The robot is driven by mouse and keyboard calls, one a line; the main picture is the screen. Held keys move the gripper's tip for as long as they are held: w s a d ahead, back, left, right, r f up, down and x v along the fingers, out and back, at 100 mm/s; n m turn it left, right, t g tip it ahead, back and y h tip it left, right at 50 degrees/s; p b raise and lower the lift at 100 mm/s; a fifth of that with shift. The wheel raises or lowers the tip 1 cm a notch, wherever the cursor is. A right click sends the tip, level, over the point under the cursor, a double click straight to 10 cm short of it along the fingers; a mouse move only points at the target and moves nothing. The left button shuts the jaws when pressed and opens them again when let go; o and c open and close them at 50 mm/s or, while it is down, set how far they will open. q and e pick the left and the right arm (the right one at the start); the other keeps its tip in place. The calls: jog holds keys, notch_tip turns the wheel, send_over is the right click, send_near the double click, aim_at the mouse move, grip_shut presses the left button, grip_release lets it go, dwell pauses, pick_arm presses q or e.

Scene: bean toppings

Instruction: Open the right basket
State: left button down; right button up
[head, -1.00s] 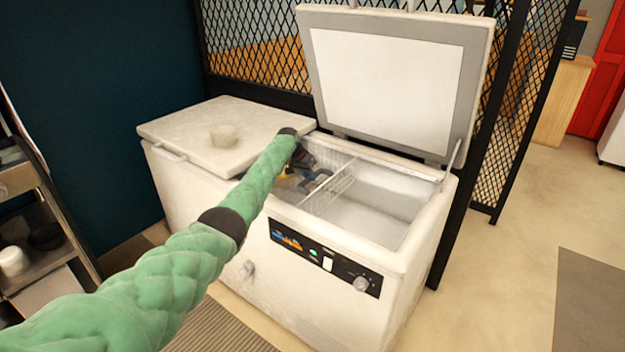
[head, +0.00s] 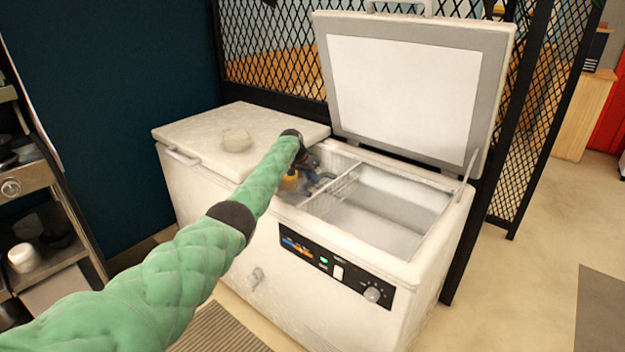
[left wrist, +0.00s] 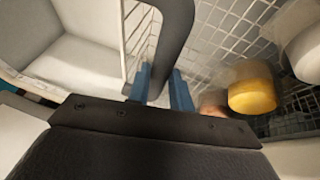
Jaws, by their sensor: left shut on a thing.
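A white chest freezer (head: 235,225) has two lids. Its left lid (head: 190,135) is shut, and its right lid (head: 405,95) stands open. A white wire basket (head: 345,190) sits at the left of the open bay; its mesh also shows in the left wrist view (left wrist: 215,22). My left gripper (left wrist: 160,88) is inside the bay at the basket. Its blue fingers are shut on a dark grey curved handle (left wrist: 174,40). The grip is small and partly hidden by my arm in the head view. My right gripper is not in view.
A yellow round item (left wrist: 252,95) and a pale item lie in the basket. The bay right of it (head: 395,210) is empty. A metal shelf (head: 35,200) stands at the left. A mesh partition is behind.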

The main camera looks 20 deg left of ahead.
pick_arm(q)
jog(key=c, duration=1.3)
grip_release()
jog(key=shift+o, duration=0.2)
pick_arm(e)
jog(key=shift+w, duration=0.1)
pick_arm(q)
jog(key=shift+s+a+r, duration=0.15)
jog(key=shift+a+r, duration=0.05)
jog(key=shift+r, duration=0.3)
jog(key=v, duration=0.6)
jog(key=shift+r+b, duration=0.3)
jog(key=shift+b, duration=0.05)
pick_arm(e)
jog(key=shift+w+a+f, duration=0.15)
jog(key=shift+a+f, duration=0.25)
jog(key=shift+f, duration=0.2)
pick_arm(q)
jog(key=shift+s+a, duration=0.1)
jog(key=shift+s, duration=0.05)
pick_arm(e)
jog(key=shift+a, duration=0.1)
